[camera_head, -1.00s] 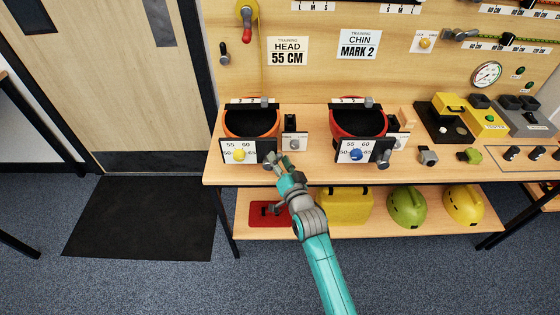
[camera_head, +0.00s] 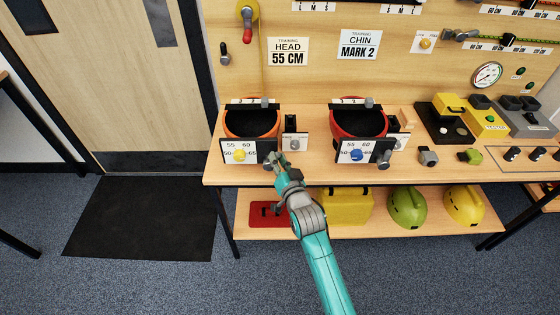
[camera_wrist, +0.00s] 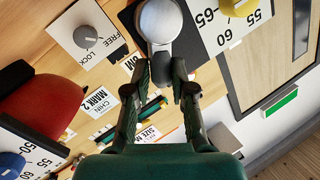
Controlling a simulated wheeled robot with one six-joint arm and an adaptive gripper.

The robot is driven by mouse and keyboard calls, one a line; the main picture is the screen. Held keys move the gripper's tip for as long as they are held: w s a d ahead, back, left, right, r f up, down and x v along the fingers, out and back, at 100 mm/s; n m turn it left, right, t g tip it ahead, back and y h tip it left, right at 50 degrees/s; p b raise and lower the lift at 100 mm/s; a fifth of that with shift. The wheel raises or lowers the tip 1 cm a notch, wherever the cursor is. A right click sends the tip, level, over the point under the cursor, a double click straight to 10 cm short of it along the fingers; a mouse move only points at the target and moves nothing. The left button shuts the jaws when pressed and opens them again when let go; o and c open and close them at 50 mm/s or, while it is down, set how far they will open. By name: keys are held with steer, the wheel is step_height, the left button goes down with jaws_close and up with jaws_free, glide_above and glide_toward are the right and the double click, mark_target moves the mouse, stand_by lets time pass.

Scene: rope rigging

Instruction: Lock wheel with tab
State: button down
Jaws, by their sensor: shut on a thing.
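The left station holds an orange helmet (camera_head: 252,122) behind a white size scale with a yellow pointer knob (camera_head: 239,155). The grey round-ended wheel knob (camera_wrist: 160,20) sits at the right end of that scale, beside the 65 mark. My gripper (camera_head: 274,163) is at this knob; in the wrist view, its fingers (camera_wrist: 160,76) are closed in on the knob's near part, which they partly hide. The grey lock tab knob (camera_wrist: 85,36) stands apart on a white plate marked FREE and LOCK, to the right in the head view (camera_head: 295,144). Its exact setting is unclear.
A red helmet station (camera_head: 358,123) with a blue pointer knob (camera_head: 356,155) and its own side knob (camera_head: 384,159) stands to the right.

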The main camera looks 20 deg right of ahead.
steer(key=n, duration=0.1)
steer(key=a+n, duration=0.1)
steer(key=r+n+g, duration=0.1)
steer(key=shift+w+a+h, duration=0.25)
steer(key=shift+a+h, duration=0.05)
steer(key=shift+w+a+n+g+h, duration=0.15)
steer(key=shift+a+n+g+h, duration=0.25)
steer(key=shift+n, duration=0.6)
steer(key=c, duration=1)
jaws_free()
steer(key=shift+a, duration=0.1)
steer(key=v, duration=1.2)
